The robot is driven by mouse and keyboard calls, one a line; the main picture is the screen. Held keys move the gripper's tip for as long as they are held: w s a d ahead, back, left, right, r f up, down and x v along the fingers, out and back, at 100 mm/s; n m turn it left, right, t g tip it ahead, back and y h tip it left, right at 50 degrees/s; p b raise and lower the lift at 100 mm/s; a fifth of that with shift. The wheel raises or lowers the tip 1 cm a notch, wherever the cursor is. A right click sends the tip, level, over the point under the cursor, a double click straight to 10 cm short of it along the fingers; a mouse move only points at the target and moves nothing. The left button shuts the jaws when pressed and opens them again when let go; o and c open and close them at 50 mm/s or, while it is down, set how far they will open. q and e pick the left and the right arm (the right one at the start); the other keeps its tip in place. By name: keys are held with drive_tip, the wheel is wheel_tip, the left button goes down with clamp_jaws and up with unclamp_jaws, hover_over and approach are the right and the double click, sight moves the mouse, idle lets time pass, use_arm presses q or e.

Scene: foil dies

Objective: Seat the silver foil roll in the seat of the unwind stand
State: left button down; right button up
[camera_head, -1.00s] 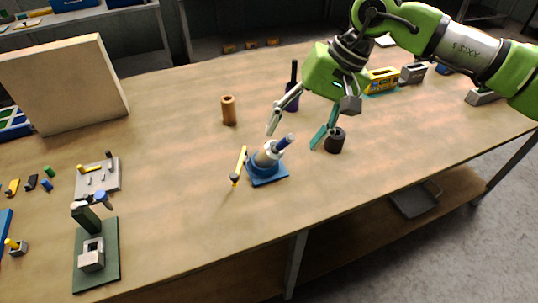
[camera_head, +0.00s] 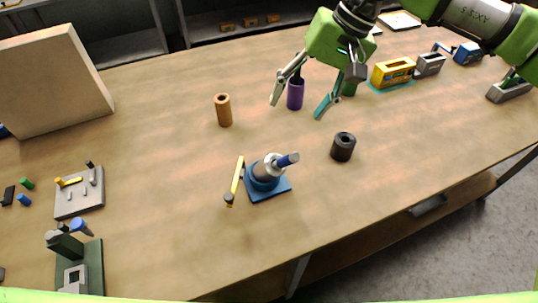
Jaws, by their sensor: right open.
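The unwind stand (camera_head: 277,189) has a blue base and stands near the middle of the table. A silver roll (camera_head: 264,170), which I take for the silver foil roll, sits in its blue cup. A blue-grey shaft sticks out of the roll, leaning up to the right. Whether the roll is fully down in the seat I cannot tell. A yellow bar (camera_head: 238,178) with a dark knob stands just left of the stand. My right gripper (camera_head: 295,110) is open and empty, above and behind the stand, apart from it. My left gripper is not in view.
A copper roll (camera_head: 224,110), a purple roll (camera_head: 295,94) and a black roll (camera_head: 343,146) stand around the stand. A yellow block (camera_head: 393,72) is at the back right. A large beige panel (camera_head: 52,82) stands at the left. The table front of the stand is clear.

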drive_tip(key=f+b, duration=0.1)
drive_tip(key=b, duration=0.9)
hover_over(279, 157)
drive_tip(key=d, duration=0.4)
wheel_tip(279, 157, down, 9)
drive_tip(key=x, duration=0.2)
drive_tip(key=p+x, duration=0.1)
drive_tip(key=x, duration=0.5)
drive_tip(key=shift+s+a+f+p, duration=0.15)
drive_tip(key=shift+s+a+p, duration=0.15)
drive_tip(key=shift+p, duration=0.05)
drive_tip(key=shift+a+f+p, duration=0.25)
drive_tip(key=shift+f+p, duration=0.1)
drive_tip(key=shift+f, duration=0.1)
drive_tip(key=p+x, duration=0.1)
drive_tip(key=x, duration=0.2)
drive_tip(key=shift+w+a+f, duration=0.2)
drive_tip(key=shift+a+f, duration=0.05)
drive_tip(key=shift+a+f+p, duration=0.15)
drive_tip(key=shift+f+p, duration=0.15)
drive_tip(key=shift+f, duration=0.1)
drive_tip(key=c, duration=1.3)
drive_tip(key=shift+r, duration=0.1)
drive_tip(key=shift+c, duration=0.8)
